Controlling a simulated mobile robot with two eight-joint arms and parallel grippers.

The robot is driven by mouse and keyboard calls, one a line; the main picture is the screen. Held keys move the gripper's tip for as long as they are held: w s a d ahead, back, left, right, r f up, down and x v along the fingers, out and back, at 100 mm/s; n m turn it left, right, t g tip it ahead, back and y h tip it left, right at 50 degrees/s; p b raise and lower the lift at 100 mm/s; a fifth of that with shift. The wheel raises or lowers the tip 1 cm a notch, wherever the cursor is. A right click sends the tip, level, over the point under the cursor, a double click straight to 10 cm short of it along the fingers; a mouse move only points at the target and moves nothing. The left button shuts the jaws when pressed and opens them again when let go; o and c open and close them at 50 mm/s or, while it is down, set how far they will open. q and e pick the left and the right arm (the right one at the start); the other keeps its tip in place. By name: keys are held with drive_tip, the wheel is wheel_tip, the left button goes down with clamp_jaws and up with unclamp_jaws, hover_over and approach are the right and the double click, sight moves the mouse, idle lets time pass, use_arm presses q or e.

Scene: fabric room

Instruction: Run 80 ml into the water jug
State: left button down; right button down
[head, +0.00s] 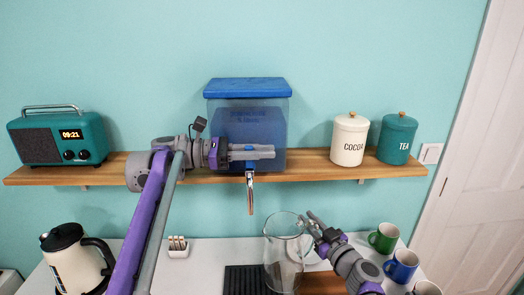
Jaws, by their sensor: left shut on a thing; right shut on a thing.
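The water dispenser (273,120) is a clear blue tank with a blue lid on the wooden shelf. Its metal tap (250,195) hangs below the shelf's front edge. My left gripper (272,152) is in front of the tank, shut at the top of the tap; its fingers hide what they hold, likely the tap's handle. The clear water jug (283,255) is upright below and right of the tap. My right gripper (313,222) is shut on the jug's right side, at its handle. I see no water in the jug, and no clear stream from the tap.
A black drip mat (244,280) lies on the white counter, left of the jug. Green, blue and white mugs (384,238) stand at right, a kettle (72,260) at left. The shelf (310,164) also bears a radio (58,138), a cocoa canister (349,140) and a tea canister (396,140).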

use_arm(q)
drive_tip(key=shift+s+f+m, duration=0.25)
drive_tip(key=shift+s+m, duration=0.2)
drive_tip(key=shift+m, duration=0.85)
drive_tip(key=shift+s+f+m, duration=0.2)
drive_tip(key=shift+s+m, duration=0.25)
drive_tip(key=shift+m, duration=0.85)
drive_tip(key=shift+s+f+m, duration=0.25)
drive_tip(key=shift+s+m, duration=0.2)
drive_tip(key=shift+m, duration=0.85)
drive_tip(key=c, duration=0.9)
unclamp_jaws()
drive_tip(key=a, duration=1.2)
